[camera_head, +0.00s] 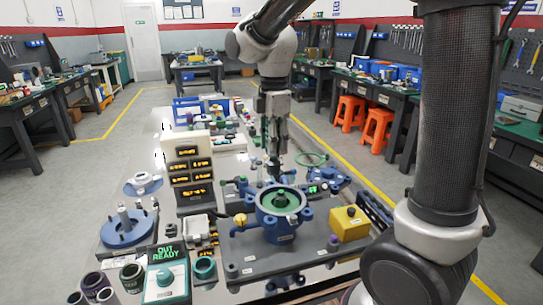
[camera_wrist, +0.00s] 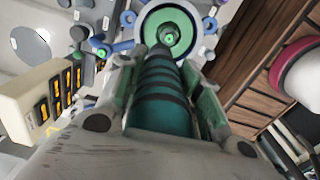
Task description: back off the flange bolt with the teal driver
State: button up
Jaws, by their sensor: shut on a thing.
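The teal driver (camera_wrist: 160,100), with dark ribs, is held lengthwise between the fingers of my gripper (camera_wrist: 165,85) in the wrist view. It points away from the wrist toward a round fitting with a pale rim (camera_wrist: 143,22). In the head view my gripper (camera_head: 274,148) points down above the blue flange housing (camera_head: 268,225), which has a green centre (camera_head: 282,200). The driver is hard to make out there. The flange bolt cannot be told apart clearly, and I cannot tell whether the driver's tip touches it.
A yellow box (camera_head: 349,224) stands right of the flange on the grey base plate (camera_head: 247,252). A display tower (camera_head: 187,165) stands behind left. A blue round fixture (camera_head: 128,232) is at the left. A panel reading "OUT READY" (camera_head: 166,276) and dark cups are in front.

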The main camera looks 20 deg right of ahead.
jog(key=shift+s+d+r, duration=0.15)
jog(key=shift+s+d, duration=0.1)
jog(key=shift+d, duration=0.45)
jog(key=shift+n, duration=0.4)
jog(key=shift+s+d+f, duration=0.1)
jog(key=shift+s+f, duration=0.05)
jog(key=shift+f, duration=1.15)
jog(key=shift+s+d+f, duration=0.1)
jog(key=shift+f, duration=1.15)
jog(key=shift+f, duration=0.8)
jog(key=shift+s+f, duration=0.1)
jog(key=shift+f, duration=0.2)
jog(key=shift+r, duration=0.5)
dwell(2.4)
